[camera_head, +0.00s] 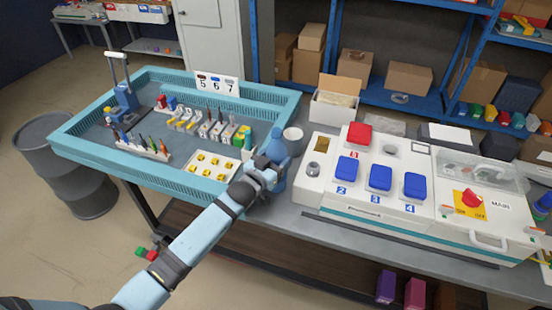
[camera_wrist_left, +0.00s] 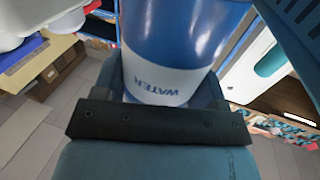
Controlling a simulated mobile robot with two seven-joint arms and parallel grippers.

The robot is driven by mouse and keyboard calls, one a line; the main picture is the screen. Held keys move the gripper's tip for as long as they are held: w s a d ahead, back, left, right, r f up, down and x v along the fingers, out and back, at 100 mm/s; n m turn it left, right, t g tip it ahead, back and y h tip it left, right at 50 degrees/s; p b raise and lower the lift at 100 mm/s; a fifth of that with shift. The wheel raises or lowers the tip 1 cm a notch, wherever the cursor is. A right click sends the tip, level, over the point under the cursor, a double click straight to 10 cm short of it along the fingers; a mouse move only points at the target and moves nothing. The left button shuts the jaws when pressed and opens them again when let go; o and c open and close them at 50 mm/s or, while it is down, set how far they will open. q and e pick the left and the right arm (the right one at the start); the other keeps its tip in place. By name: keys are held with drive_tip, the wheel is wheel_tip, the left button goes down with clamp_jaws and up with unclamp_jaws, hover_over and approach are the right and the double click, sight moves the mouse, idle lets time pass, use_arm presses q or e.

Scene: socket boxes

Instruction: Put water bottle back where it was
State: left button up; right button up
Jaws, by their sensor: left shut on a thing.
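The blue water bottle (camera_head: 276,147) is upright at the near right corner of the teal-rimmed tray (camera_head: 75,153), left of the white switch panel (camera_head: 318,197). My left gripper (camera_head: 270,172) reaches in from the lower left and is shut around the bottle's body. In the left wrist view the bottle (camera_wrist_left: 185,40), with a white band reading WATER, sits between the fingers of the gripper (camera_wrist_left: 160,95). Whether its base touches the grey table is hidden by the gripper. My right gripper does not show.
A white cup (camera_head: 293,140) stands just behind the bottle. A white box (camera_head: 334,106) is farther back. The tray holds several small coloured parts, a yellow-piece plate (camera_head: 209,166) and a number sign (camera_head: 217,84). A narrow table strip (camera_head: 291,222) is clear in front of the panel.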

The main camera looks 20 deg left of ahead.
use_arm(q)
drive_tip(key=o, duration=1.1)
drive_tip(key=shift+s+r, duration=0.1)
drive_tip(key=v, duration=1.1)
drive_tip(key=shift+s+a+b, duration=0.15)
drive_tip(key=shift+s+b, duration=0.25)
